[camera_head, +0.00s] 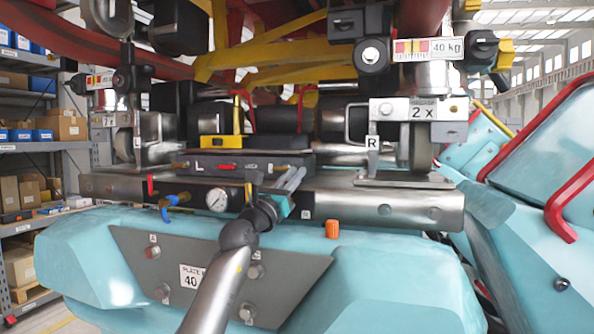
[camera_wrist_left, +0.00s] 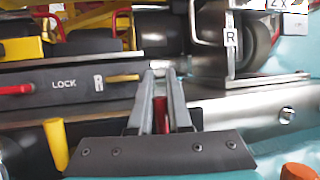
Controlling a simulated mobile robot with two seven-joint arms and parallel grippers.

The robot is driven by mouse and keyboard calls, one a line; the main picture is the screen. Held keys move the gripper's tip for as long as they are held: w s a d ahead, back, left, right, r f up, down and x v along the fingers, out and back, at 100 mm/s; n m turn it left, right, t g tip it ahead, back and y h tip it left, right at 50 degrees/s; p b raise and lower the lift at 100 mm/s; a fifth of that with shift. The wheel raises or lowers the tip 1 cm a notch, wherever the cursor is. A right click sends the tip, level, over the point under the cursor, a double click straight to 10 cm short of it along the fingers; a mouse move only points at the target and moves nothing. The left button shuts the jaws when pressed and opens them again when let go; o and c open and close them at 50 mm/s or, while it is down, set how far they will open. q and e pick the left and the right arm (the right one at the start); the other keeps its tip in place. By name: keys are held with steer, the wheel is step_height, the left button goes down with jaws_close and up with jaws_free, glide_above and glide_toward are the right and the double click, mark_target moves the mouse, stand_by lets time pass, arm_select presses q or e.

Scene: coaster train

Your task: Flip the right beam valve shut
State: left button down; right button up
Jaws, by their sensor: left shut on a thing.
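My left gripper (camera_head: 295,178) reaches up to the front of the metal beam (camera_head: 350,202), at the right end of the dark L/R panel. In the left wrist view, its two fingers (camera_wrist_left: 160,85) close around a red lever (camera_wrist_left: 160,114), which I take to be the right beam valve's handle. The lever lies between the fingers, lengthwise along them. The valve body is hidden behind the gripper in both views. My right gripper is out of view.
A round gauge (camera_head: 217,199) sits left of my gripper. The dark panel (camera_wrist_left: 70,88) marked LOCK is close above. An orange cap (camera_head: 332,229) stands on the teal body just right and below. Wheel brackets (camera_head: 405,179) and boxes rise above the beam.

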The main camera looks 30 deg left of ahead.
arm_select(q)
steer(key=shift+a, duration=0.1)
steer(key=c, duration=0.9)
jaws_free()
steer(key=shift+o, duration=0.2)
steer(key=shift+s+f, duration=0.35)
steer(key=shift+s, duration=0.2)
steer(key=s+b, duration=0.1)
steer(key=s, duration=1.2)
steer(key=shift+s+d+f, duration=0.25)
steer(key=shift+s+d, duration=0.1)
